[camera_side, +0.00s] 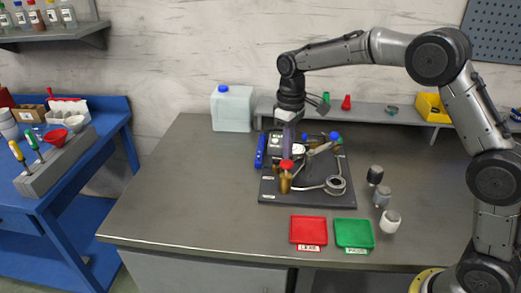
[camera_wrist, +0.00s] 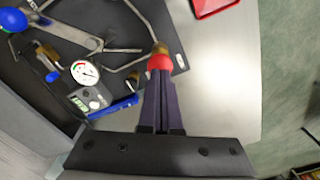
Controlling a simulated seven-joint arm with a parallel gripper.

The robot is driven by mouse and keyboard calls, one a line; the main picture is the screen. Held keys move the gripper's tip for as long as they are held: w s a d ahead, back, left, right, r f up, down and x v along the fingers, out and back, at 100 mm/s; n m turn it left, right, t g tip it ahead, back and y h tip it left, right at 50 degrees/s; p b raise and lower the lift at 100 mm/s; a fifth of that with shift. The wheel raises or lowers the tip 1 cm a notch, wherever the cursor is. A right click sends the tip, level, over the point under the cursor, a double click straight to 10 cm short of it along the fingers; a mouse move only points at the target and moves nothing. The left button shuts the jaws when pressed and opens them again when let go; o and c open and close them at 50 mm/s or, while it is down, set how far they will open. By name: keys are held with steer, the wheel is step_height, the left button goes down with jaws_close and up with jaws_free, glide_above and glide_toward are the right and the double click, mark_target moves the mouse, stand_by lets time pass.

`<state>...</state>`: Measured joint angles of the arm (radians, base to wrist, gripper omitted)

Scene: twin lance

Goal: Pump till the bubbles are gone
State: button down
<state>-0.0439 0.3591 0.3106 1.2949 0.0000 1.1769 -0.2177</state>
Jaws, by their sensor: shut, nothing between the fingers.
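A red round knob (camera_side: 287,164) tops a brass cylinder (camera_side: 285,183) at the board's front left; the knob also shows in the wrist view (camera_wrist: 159,62). My gripper (camera_side: 288,153) points down over the knob, fingers together and empty, tips at or just above it; I cannot tell whether they touch. A dial gauge (camera_wrist: 85,72) and a small box with a green display (camera_wrist: 90,98) sit on the board. No bubbles can be made out.
A red tray (camera_side: 308,231) and a green tray (camera_side: 354,233) lie in front of the board. Several small capped cylinders (camera_side: 382,196) stand to its right. A blue-capped jug (camera_side: 232,108) stands behind left. The bench's left side is clear.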

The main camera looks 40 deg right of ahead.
mark_target(287, 162)
stand_by(0.4)
steer(key=shift+f, duration=2.05)
steer(key=shift+r, duration=2.3)
step_height(287, 162, up, 6)
steer(key=shift+f, duration=3.25)
steer(key=shift+f, duration=0.15)
steer(key=shift+f, duration=1.95)
steer(key=shift+r, duration=2.35)
